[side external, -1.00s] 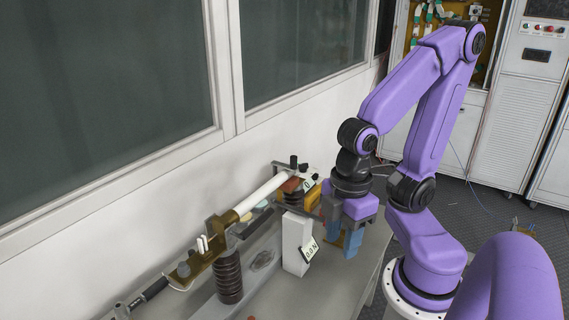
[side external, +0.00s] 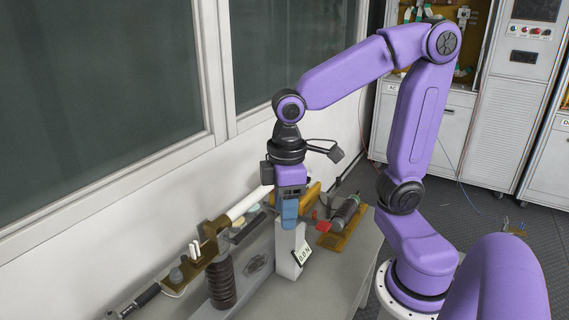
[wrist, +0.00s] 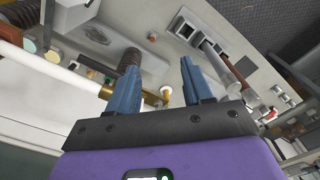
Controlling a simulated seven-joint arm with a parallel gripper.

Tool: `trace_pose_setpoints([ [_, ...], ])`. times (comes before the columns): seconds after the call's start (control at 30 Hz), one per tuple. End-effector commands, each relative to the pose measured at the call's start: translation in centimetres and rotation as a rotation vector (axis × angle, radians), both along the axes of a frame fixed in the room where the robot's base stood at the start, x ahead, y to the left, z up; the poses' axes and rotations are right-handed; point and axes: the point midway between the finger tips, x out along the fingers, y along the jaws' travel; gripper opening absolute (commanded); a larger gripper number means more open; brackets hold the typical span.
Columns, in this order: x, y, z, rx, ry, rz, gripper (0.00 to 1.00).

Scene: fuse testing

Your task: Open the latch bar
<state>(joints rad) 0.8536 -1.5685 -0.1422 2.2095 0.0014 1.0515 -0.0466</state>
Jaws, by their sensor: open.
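A white fuse tube (side external: 248,203) lies across the test stand, its near end in a brass holder (side external: 210,237) on a dark ribbed insulator (side external: 222,283). In the wrist view the tube (wrist: 55,72) ends at a brass fitting (wrist: 148,97). I cannot tell for certain which part is the latch bar. My gripper (side external: 289,222) points down over the stand and hides the tube's far end in the side view. In the wrist view its blue fingers (wrist: 158,85) are apart, with nothing held between them. The brass fitting shows partly behind the left finger.
A white block with a meter (side external: 302,254) stands just below and right of my gripper in the side view. A cylindrical device (side external: 345,212) on a yellow board lies to the right. The wall is close on the left. The table's front right is clear.

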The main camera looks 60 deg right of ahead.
Motion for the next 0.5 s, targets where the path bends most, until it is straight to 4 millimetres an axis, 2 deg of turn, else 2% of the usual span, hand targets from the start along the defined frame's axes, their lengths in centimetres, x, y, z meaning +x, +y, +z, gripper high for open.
trace_pose_setpoints([
  [0.03, 1.9, -0.5, 0.5, -0.001, 0.000, -0.060, 0.50],
  [0.27, 9.3, -4.6, 2.8, -0.004, 0.004, -0.296, 0.50],
  [0.37, 12.1, -7.2, 3.6, -0.005, 0.007, -0.398, 0.50],
  [0.5, 15.4, -11.8, 4.8, -0.006, 0.010, -0.543, 0.50],
])
